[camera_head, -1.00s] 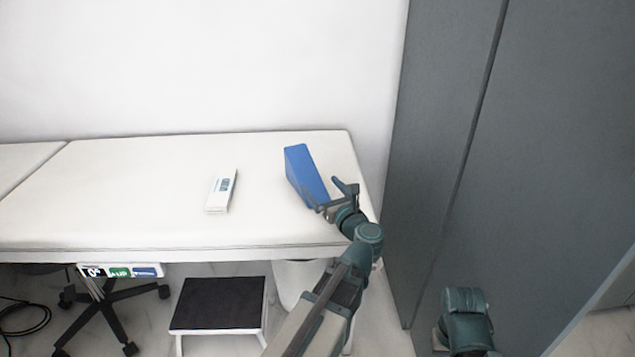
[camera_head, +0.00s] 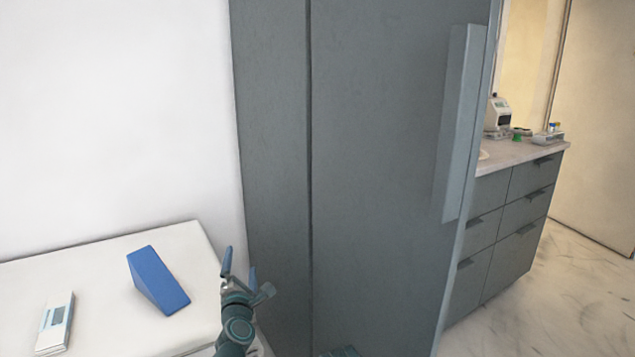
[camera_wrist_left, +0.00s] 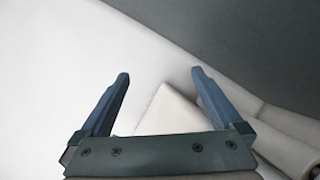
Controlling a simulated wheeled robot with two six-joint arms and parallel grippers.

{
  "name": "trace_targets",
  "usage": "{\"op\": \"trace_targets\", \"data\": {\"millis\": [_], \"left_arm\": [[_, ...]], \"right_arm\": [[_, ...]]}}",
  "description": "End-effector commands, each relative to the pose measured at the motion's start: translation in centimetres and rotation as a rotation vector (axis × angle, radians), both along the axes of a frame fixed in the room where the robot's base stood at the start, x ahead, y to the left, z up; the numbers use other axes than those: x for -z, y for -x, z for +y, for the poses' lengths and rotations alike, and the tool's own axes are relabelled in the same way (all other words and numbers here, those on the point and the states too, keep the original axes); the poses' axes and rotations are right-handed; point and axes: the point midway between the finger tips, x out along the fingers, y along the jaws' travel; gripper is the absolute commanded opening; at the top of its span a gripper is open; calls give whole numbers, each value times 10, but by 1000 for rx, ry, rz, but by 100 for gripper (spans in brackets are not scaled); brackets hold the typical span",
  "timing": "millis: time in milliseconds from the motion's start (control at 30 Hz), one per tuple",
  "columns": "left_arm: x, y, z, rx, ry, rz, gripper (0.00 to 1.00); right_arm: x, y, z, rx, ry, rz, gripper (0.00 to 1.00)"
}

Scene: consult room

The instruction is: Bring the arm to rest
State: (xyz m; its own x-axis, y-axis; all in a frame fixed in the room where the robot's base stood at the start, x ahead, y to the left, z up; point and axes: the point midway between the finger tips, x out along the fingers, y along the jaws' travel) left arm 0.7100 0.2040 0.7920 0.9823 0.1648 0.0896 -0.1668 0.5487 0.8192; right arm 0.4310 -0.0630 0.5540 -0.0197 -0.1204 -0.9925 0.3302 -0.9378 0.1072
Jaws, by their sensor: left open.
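My left gripper (camera_head: 239,272) is at the lower middle of the head view, over the right end of the white exam table (camera_head: 110,315). Its fingers point up in the picture and stand apart. In the left wrist view the two fingers (camera_wrist_left: 158,100) are spread with nothing between them; a white surface and a grey panel lie beyond. A blue wedge (camera_head: 158,281) lies on the table to the left of the gripper, apart from it. My right gripper does not show.
A white box (camera_head: 54,322) lies on the table at the lower left. A tall grey cabinet (camera_head: 380,150) stands close to the right of my left gripper. Beyond it, a drawer counter (camera_head: 515,205) holds a small white device (camera_head: 498,116). Marble floor is open at the right.

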Motion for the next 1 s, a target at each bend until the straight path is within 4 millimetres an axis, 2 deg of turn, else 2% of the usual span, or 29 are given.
{"op": "trace_targets", "data": {"millis": [33, 100, 200, 333, 400, 500, 600, 733, 900, 1000], "left_arm": [[10, -1, -22, 92, -140, 63, 100], [31, 1, -51, 223, -346, 156, 100], [68, 14, -82, 411, -639, 287, 100], [126, 46, -103, 669, -1001, 462, 100], [156, 70, -104, 812, -1176, 557, 100], [190, 105, -95, 1005, -1377, 681, 100], [213, 138, -81, 1175, -1520, 787, 100], [230, 176, -61, 1373, -1643, 906, 100], [239, 223, -32, 1621, -1737, 1047, 100], [239, 231, -59, 1676, -1790, 1021, 100]], "right_arm": [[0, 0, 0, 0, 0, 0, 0], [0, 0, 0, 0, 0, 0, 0], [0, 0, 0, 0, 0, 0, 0], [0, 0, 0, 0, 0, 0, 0], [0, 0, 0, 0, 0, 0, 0], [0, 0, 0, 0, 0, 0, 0], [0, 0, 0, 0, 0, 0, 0], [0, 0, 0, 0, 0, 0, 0], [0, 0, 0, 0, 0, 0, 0], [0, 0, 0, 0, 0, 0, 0]]}}
